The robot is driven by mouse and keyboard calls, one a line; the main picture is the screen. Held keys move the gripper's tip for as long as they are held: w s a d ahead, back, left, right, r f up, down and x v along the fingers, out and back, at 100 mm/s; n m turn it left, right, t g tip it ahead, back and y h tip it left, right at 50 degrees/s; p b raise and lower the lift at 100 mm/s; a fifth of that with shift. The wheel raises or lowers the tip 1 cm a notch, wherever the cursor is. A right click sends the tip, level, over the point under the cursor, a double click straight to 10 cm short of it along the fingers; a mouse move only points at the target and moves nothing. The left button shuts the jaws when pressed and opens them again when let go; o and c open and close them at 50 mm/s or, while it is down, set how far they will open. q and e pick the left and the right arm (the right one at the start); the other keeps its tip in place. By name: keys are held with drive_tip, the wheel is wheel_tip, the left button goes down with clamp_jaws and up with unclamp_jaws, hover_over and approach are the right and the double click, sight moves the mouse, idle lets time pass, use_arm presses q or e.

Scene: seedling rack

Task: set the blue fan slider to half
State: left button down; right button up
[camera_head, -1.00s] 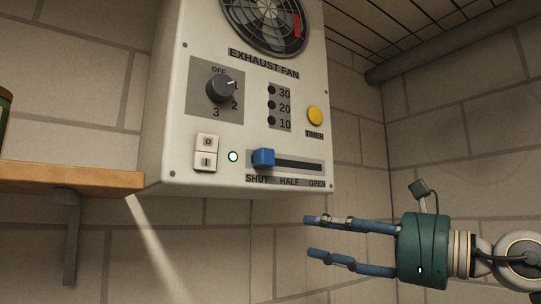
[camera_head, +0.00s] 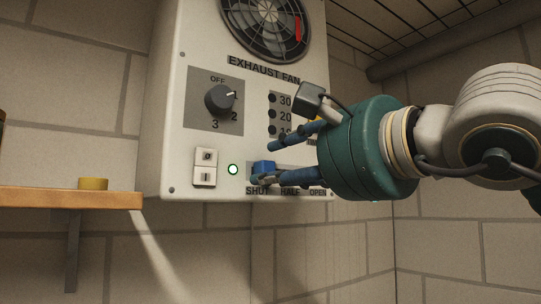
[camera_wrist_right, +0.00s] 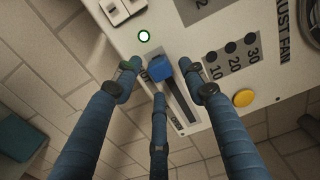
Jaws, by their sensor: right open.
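The blue fan slider (camera_head: 263,166) is at the SHUT end of its slot on the exhaust fan box (camera_head: 180,160). My right gripper (camera_head: 268,158) is in front of the slider, its fingers pointing left and hiding part of the knob and most of the slot. In the right wrist view the blue slider (camera_wrist_right: 161,67) lies between the spread fingers of the right gripper (camera_wrist_right: 163,90), which is open. The dark slot (camera_wrist_right: 181,103) runs away from the knob between the fingers. I cannot tell whether any finger touches the knob. My left gripper is not in view.
The box has a grey dial (camera_head: 219,98), a white rocker switch (camera_head: 205,167), a lit green lamp (camera_head: 233,169) and a yellow timer button (camera_wrist_right: 243,97). A wooden shelf (camera_head: 60,198) with a small yellow object (camera_head: 93,184) stands left. Space below the box is free.

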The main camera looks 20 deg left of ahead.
sight(264, 171)
drive_tip(key=shift+p+x, duration=0.4)
drive_tip(key=shift+x, duration=0.75)
drive_tip(key=shift+w+a, duration=0.25)
drive_tip(key=shift+c, duration=0.5)
